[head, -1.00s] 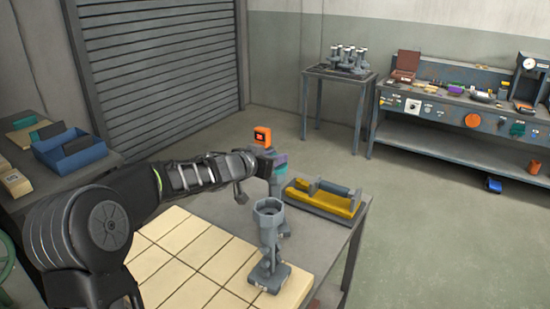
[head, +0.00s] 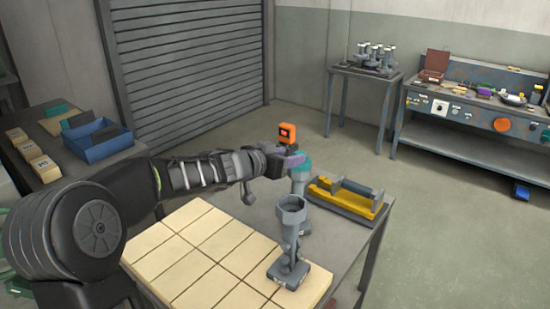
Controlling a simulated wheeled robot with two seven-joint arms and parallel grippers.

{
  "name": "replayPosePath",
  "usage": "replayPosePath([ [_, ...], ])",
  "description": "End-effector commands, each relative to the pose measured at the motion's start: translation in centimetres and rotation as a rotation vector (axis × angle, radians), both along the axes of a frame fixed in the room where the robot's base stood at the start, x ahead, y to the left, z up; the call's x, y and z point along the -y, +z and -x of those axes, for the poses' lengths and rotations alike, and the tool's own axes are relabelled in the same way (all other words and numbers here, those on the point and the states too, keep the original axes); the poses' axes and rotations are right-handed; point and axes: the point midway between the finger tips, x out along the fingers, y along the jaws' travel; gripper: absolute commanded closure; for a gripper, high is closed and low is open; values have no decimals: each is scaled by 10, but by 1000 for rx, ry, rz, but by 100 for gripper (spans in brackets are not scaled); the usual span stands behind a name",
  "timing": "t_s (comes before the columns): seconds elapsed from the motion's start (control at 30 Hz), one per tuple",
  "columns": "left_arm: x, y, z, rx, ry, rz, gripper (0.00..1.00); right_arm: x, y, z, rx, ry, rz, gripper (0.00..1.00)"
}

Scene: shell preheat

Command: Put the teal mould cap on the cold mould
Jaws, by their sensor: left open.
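The teal mould cap (head: 302,165) sits at the top of a grey mould at the back of the table, partly hidden by my left gripper. My left gripper (head: 290,162) is open at the cap's left side; its fingertips overlap the cap in the picture, and I cannot tell whether they touch it. A second grey mould (head: 290,211) stands upright nearer to me, with an open, uncapped cup on top. I cannot tell from the picture which mould is cold. My right gripper is not in view.
Pale tiles (head: 205,262) cover the front of the table. A yellow tray with a grey bar (head: 345,200) lies right of the moulds. An orange box (head: 287,133) shows behind my gripper. A blue bin (head: 98,145) stands on the left bench.

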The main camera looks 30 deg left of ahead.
Motion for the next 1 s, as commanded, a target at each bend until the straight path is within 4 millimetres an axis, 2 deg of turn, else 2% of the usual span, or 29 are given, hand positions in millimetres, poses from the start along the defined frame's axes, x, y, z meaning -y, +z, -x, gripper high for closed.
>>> replayPosePath([
  [0.13,-5,12,31,1,2,-1,53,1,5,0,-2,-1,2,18],
  [0.33,-9,18,54,1,1,1,53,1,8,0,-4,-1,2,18],
  [1.0,-9,18,58,0,0,1,53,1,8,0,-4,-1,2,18],
])
